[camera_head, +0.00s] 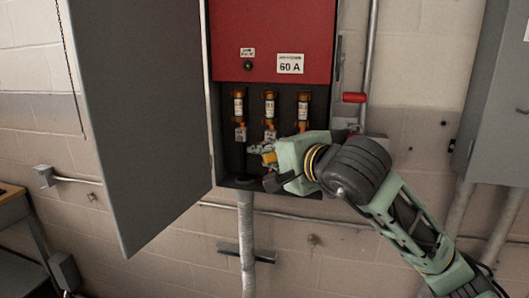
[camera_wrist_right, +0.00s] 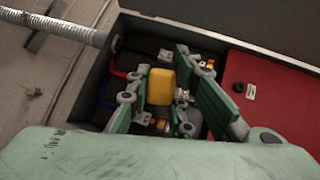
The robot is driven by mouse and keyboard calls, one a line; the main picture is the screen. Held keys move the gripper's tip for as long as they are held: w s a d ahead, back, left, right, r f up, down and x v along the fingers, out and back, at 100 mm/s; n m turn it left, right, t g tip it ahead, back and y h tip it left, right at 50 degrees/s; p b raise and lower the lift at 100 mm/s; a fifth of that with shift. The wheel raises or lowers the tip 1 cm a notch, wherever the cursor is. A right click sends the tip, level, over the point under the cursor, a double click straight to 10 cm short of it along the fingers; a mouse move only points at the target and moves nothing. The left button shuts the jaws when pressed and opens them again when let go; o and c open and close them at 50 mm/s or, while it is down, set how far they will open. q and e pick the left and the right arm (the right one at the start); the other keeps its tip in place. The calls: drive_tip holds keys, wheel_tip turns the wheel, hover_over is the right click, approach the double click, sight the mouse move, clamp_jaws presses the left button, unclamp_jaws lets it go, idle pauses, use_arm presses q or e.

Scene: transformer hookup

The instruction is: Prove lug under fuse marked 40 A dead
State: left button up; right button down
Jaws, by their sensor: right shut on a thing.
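Three amber fuses hang in a row in the open switch box: left (camera_head: 239,103), middle (camera_head: 270,104) and right (camera_head: 303,108). Their ratings are too small to read. Grey lugs show under the left fuse (camera_head: 240,134) and middle fuse (camera_head: 270,135); my arm partly covers the area under the right one. My right gripper (camera_head: 262,150) is in front of the lower box, below the middle fuse. It is shut on a yellow tester (camera_wrist_right: 160,86), seen between the fingers in the right wrist view. I cannot tell whether the tester touches a lug. My left gripper is not in view.
A red panel (camera_head: 270,35) marked 60 A covers the upper box. The grey door (camera_head: 135,110) stands open at left. A red-handled lever (camera_head: 354,97) sticks out at right. A conduit (camera_head: 246,240) runs down below. Another grey cabinet (camera_head: 500,110) stands right.

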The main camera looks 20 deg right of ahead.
drive_tip(key=w+d, duration=0.1)
drive_tip(key=w+d+p, duration=0.1)
drive_tip(key=w, duration=0.1)
drive_tip(key=shift+r, duration=0.1)
drive_tip(key=shift+w+d+p, duration=0.3)
drive_tip(key=shift+w+d, duration=0.5)
drive_tip(key=shift+w, duration=0.3)
drive_tip(key=shift+w+d, duration=0.3)
drive_tip(key=shift+w, duration=0.15)
idle(0.5)
drive_tip(key=shift+b, duration=0.3)
idle(1.0)
drive_tip(key=shift+s+a+b, duration=0.4)
drive_tip(key=shift+s+a, duration=0.25)
drive_tip(key=shift+s, duration=0.3)
drive_tip(key=shift+s+a+b, duration=0.4)
drive_tip(key=shift+s+a, duration=0.25)
drive_tip(key=shift+s, duration=0.35)
drive_tip(key=shift+s+a+b, duration=0.4)
drive_tip(key=shift+s+a, duration=0.25)
drive_tip(key=shift+s, duration=0.3)
